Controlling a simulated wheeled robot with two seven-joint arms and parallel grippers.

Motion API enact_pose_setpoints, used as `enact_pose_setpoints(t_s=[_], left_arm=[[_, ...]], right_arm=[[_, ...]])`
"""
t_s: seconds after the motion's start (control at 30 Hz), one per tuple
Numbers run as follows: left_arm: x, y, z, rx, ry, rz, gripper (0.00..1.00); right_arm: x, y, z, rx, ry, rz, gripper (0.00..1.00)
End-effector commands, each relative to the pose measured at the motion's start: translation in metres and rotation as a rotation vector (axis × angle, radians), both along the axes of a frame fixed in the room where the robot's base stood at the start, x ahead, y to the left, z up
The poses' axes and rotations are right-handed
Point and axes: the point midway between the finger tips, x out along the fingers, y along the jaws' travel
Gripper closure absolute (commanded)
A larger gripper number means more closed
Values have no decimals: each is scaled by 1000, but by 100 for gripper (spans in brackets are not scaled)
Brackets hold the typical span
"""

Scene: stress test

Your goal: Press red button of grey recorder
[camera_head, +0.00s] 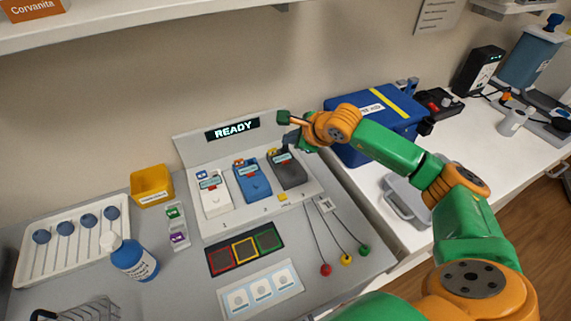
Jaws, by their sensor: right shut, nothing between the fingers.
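The grey recorder (287,173) is the right one of three recorders in the sloped console, beside the blue recorder (253,182) and the white recorder (213,197). A small lit display shows on its upper part. My right gripper (287,146) is shut and empty, at the upper edge of the grey recorder. I cannot tell whether it touches it. My left gripper is not in view.
The console's screen (233,130) reads READY. A blue case (372,120) stands right of the console, under my right forearm. Red, yellow and green plugs hang on cords in front. A blue bottle (134,262) and yellow bin (152,186) stand at left.

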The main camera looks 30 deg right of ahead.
Motion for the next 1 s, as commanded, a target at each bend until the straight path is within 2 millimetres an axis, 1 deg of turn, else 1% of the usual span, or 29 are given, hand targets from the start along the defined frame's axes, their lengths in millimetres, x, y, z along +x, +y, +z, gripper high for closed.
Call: enact_pose_setpoints(t_s=[0.03,0.13,0.2,0.3,0.4,1.0], left_arm=[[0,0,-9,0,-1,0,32],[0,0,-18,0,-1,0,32],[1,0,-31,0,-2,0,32],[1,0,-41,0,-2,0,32],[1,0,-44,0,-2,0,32],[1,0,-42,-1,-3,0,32]], right_arm=[[0,0,-13,0,1,0,100],[-1,0,-29,0,2,1,100],[0,0,-42,0,1,1,100],[0,0,-51,0,0,0,100],[0,0,-53,0,0,0,100],[0,0,-51,0,0,0,100]])
